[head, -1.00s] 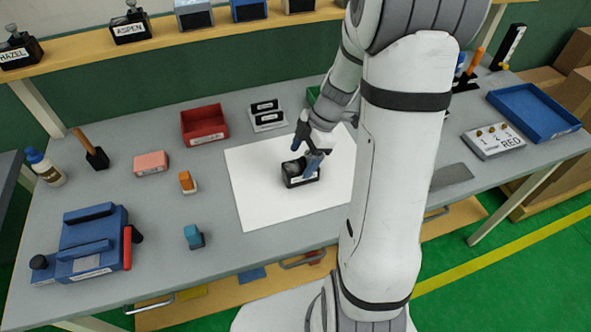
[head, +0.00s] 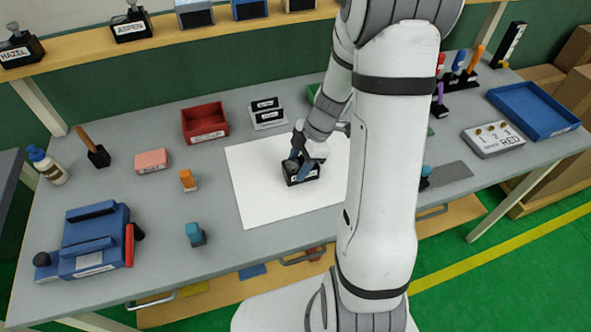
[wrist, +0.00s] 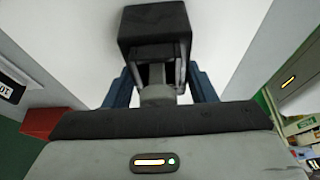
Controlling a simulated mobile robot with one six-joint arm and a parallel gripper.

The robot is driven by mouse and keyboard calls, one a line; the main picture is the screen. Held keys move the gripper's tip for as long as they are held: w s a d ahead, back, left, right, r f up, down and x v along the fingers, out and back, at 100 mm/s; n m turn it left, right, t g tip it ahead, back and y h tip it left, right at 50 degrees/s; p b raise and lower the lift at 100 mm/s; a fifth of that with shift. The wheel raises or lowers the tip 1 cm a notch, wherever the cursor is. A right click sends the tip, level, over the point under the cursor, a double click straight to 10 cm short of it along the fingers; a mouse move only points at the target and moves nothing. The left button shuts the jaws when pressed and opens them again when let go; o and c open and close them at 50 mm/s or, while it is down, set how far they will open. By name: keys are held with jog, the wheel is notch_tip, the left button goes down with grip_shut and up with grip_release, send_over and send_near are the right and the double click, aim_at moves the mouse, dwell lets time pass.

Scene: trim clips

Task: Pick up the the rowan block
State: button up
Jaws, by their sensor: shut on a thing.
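A black block (head: 301,175) with a white label on its front stands on the white sheet (head: 260,205) in the middle of the bench. I cannot read its label, so I cannot tell by name that it is the rowan block. My gripper (head: 303,166) is over it with its blue fingers shut on it. In the wrist view the black block (wrist: 153,22) lies ahead of the blue fingers (wrist: 160,88), one on each side of its grey handle (wrist: 158,95). I cannot see a gap between the block and the sheet.
A red bin (head: 205,122) and a two-step holder (head: 267,112) with black pieces stand behind the sheet. Small orange (head: 187,180) and teal (head: 194,234) pieces are left of it. A blue tray (head: 534,111) is at the right. HAZEL (head: 19,50) and ASPEN (head: 130,27) blocks stand on the shelf.

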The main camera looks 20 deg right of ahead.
jog(key=shift+c, duration=1.2)
